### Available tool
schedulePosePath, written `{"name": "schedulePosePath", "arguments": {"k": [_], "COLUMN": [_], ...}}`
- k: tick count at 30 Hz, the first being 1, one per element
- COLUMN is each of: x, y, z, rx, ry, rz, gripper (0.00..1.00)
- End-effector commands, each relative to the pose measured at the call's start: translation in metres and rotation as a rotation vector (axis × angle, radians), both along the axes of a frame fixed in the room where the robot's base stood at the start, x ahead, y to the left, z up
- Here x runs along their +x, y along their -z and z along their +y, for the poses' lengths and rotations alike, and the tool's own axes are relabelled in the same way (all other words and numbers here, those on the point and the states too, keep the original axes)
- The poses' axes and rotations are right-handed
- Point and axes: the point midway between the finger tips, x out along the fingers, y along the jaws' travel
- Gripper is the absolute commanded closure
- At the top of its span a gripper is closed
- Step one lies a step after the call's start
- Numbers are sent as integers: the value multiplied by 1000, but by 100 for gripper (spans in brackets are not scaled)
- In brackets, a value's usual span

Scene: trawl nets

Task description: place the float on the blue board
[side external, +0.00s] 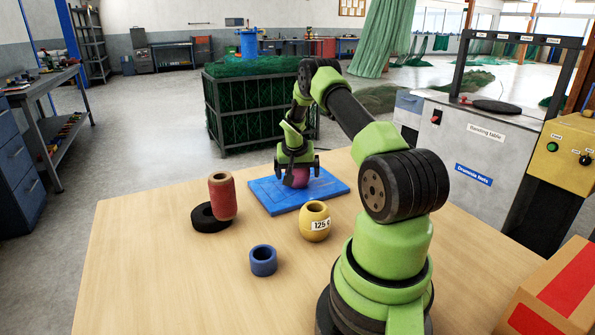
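A round magenta float (300,177) is on the blue board (266,193), near its middle, under my gripper. My gripper (298,179) points down over the board, with one dark finger on each side of the float. The fingers look spread wider than the float, with a small gap on each side. The gripper hides the upper part of the float. The blue board lies flat on the wooden table.
In front are a yellow barrel-shaped piece (314,222) with a label and a blue ring (263,261). A cardboard box (540,290) is at right. The table's front left (150,270) is clear.

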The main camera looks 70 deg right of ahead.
Motion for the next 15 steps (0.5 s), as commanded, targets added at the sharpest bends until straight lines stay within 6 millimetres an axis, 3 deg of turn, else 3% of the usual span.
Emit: {"name": "schedulePosePath", "arguments": {"k": [7, 15], "x": [0, -3], "y": [-16, -66], "z": [4, 26], "rx": [-2, -3], "ry": [-1, -1], "rz": [-1, -3], "gripper": [0, 0]}}
